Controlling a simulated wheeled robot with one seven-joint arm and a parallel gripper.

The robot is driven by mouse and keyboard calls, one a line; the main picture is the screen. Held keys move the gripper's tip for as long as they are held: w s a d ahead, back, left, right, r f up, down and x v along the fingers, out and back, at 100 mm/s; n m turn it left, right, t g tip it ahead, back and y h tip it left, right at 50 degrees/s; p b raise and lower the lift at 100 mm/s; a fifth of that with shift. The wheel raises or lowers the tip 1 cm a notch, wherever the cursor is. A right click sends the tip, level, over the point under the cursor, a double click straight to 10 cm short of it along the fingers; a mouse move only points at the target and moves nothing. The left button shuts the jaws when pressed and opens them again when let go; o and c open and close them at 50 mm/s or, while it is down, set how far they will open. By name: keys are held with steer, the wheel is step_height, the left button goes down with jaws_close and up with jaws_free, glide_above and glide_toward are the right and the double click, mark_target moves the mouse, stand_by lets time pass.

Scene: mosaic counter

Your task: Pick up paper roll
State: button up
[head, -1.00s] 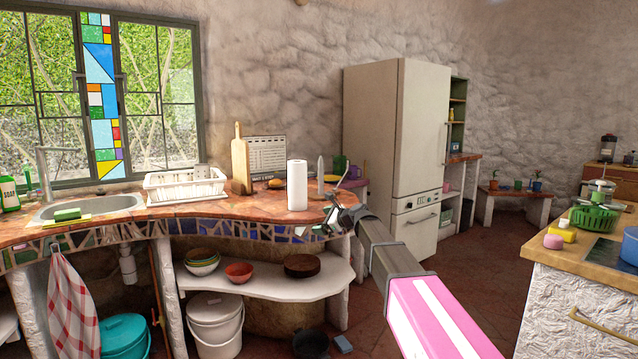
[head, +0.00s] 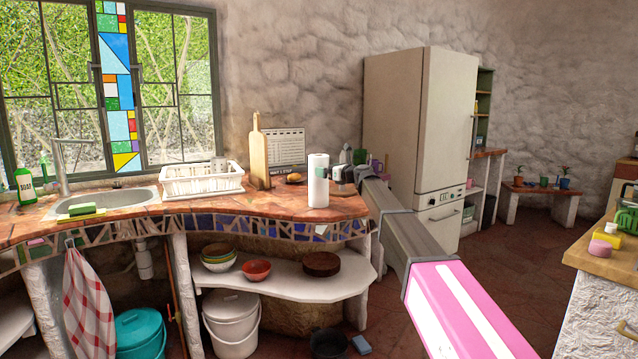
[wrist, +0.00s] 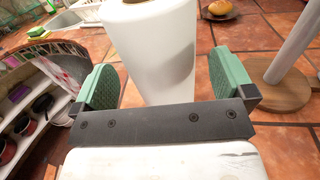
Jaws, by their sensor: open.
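The paper roll (head: 318,193) is a white cylinder standing upright on the counter near its right end. It fills the upper middle of the wrist view (wrist: 152,55), with its lower part hidden behind my gripper's dark palm bar. My gripper (wrist: 162,68) is open, with one green finger on each side of the roll and a visible gap on both sides. In the head view my gripper (head: 332,172) reaches the roll from the right, and a green finger overlaps the roll's front.
A white dish rack (head: 203,182), a cutting board (head: 258,155) and a bun (head: 294,178) are on the counter left of and behind the roll. A white upright on a round wooden base (wrist: 275,95) stands close right of my gripper in the wrist view.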

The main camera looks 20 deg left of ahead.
steer(key=x, duration=0.5)
steer(key=shift+s+a+f, duration=0.1)
steer(key=shift+s+f, duration=0.05)
steer(key=shift+f, duration=0.05)
steer(key=c, duration=1)
steer(key=shift+r, duration=0.1)
